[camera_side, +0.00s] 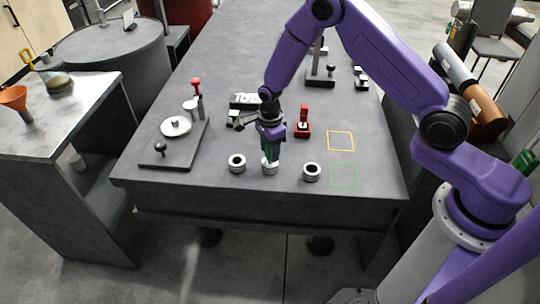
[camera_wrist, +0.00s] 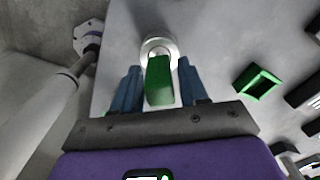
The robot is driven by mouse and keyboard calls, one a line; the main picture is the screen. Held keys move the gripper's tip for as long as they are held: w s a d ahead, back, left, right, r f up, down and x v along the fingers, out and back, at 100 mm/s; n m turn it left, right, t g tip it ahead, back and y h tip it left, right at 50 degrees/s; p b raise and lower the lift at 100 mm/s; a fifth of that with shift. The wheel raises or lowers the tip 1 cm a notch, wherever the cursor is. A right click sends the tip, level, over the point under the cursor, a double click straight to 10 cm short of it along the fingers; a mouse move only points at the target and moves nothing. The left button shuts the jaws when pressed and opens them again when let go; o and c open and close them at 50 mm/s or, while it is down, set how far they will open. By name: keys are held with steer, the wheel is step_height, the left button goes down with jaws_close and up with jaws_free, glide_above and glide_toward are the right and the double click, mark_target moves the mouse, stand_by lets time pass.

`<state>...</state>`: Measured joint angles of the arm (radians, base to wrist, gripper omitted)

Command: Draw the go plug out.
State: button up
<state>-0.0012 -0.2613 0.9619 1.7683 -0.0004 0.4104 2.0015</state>
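A green plug (camera_wrist: 160,82) stands at a pale metal ring (camera_wrist: 158,48) in the wrist view, its block-like end toward the camera. I take it to be the go plug. In the side view my gripper (camera_side: 270,154) points down over the middle one of a row of metal rings (camera_side: 269,168). My gripper (camera_wrist: 160,72) has its two blue fingers on either side of the green plug, with narrow gaps showing, so it looks open around it. The plug's lower end is hidden, so its depth in the ring cannot be told.
Other rings stand at left (camera_side: 237,163) and right (camera_side: 311,172). Yellow (camera_side: 340,141) and green (camera_side: 345,177) outlined squares are bare.

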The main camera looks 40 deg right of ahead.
jaws_close()
steer(key=shift+r, duration=0.7)
stand_by(0.3)
step_height(320, 180, up, 11)
stand_by(2.2)
stand_by(0.3)
steer(key=s+d+r+n, duration=0.6)
steer(key=s+d+n, duration=0.2)
steer(key=n, duration=1.2)
steer(key=shift+s+d+r, duration=0.25)
steer(key=shift+s+d, duration=0.1)
steer(key=shift+d, duration=0.65)
